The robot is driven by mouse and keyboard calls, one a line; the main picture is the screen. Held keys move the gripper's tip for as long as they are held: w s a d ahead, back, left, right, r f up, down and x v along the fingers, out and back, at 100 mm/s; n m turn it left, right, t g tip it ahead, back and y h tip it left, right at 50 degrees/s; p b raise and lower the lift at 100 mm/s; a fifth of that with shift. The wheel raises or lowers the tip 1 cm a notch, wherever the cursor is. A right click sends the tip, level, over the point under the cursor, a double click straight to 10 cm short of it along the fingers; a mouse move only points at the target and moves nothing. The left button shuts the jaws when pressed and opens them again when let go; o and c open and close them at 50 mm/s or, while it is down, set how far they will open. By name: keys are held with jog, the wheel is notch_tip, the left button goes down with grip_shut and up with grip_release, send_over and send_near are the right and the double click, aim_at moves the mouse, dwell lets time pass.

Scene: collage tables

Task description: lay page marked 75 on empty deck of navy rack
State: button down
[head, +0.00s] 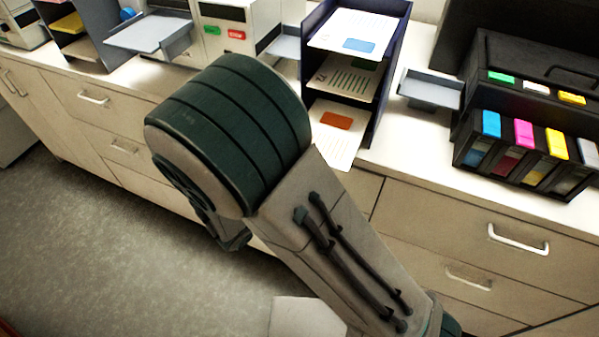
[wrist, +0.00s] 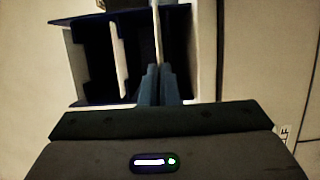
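The navy rack (head: 384,100) stands on the counter at the top centre of the head view. A page with a blue label (head: 345,30) lies on its top deck and a page with green lines (head: 348,80) on the middle deck. A page with an orange label (head: 337,125) is at the bottom deck and sticks out in front. No number is readable. In the wrist view, my gripper (wrist: 159,82) faces the rack's open front (wrist: 92,20). Its blue fingers are close together on a thin page seen edge-on (wrist: 157,25). My arm hides the gripper in the head view.
Right of the rack are a small grey tray (head: 432,90) and a black printer (head: 520,75) with coloured cartridges. At left are a grey tray (head: 148,33), another rack (head: 92,50) and a white machine with red and green buttons (head: 222,45). Drawer handles (head: 518,240) project below the counter.

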aim_at(327, 126)
jog(key=w+d, duration=0.1)
jog(key=w, duration=0.2)
jog(key=w+d, duration=0.1)
jog(key=w, duration=0.3)
jog(key=w+d, duration=0.1)
jog(key=w, duration=0.2)
jog(key=shift+w+d+f+b, duration=0.25)
jog(key=shift+d+f+b, duration=0.05)
jog(key=shift+d+f, duration=0.1)
jog(key=shift+w+d+b, duration=0.35)
jog(key=shift+w, duration=0.55)
jog(key=shift+r, duration=0.1)
jog(key=c, duration=1.6)
grip_release()
jog(key=b+v, duration=0.3)
jog(key=v, duration=1.1)
jog(key=shift+b, duration=0.3)
jog(key=shift+w, duration=0.1)
